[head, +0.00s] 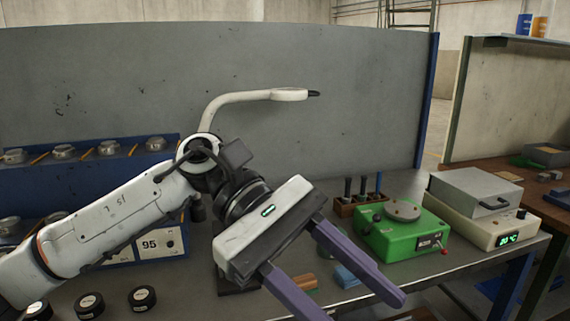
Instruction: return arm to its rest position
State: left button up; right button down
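My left arm comes in from the left and reaches across the workbench (190,290). My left gripper (355,309) has a white and black body and two purple fingers. The fingers are wide apart and point down to the right, with nothing seen held between them. The tip of the nearer finger runs out of the bottom of the picture. The gripper is in front of the bench and hides part of it. My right gripper is not in view.
A green device (385,240) and a grey-lidded unit with a green display (475,207) stand on the right. A white curved lamp (245,97) rises behind my arm. A blue block (346,278) and a brown block (304,282) lie beyond the fingers. Black round pucks (142,298) lie lower left.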

pick_arm(q)
jog(key=w+d+r+n+t+h, duration=0.15)
jog(key=w+n+t+h, duration=0.55)
jog(key=n+h, duration=1)
jog(key=w+a+f+n+t+y, duration=0.45)
jog(key=f+n+t+y, duration=0.35)
jog(key=n, duration=0.7)
jog(key=w+a+f+n+t+y, duration=0.4)
jog(key=a+f+n+t+y, duration=0.25)
jog(key=f+n+t, duration=0.6)
jog(key=s+a+f+n+g+y, duration=0.2)
jog(key=s+a+f+n+y, duration=0.15)
jog(key=f+n, duration=0.3)
jog(key=s+a+f+n+g+y, duration=0.25)
jog(key=f+n+y, duration=0.2)
jog(key=f, duration=0.35)
jog(key=s+a+f+n+g+y, duration=0.1)
jog(key=s+a+f+n+g, duration=0.2)
jog(key=s+f, duration=0.5)
jog(key=s+a+f+n+g+y, duration=0.1)
jog(key=s+a+f+n+g, duration=0.3)
jog(key=s+f, duration=0.4)
jog(key=shift+s+a+f, duration=0.2)
jog(key=shift+a+f, duration=0.1)
jog(key=shift+a, duration=0.5)
jog(key=shift+y, duration=0.25)
jog(key=shift+c, duration=0.4)
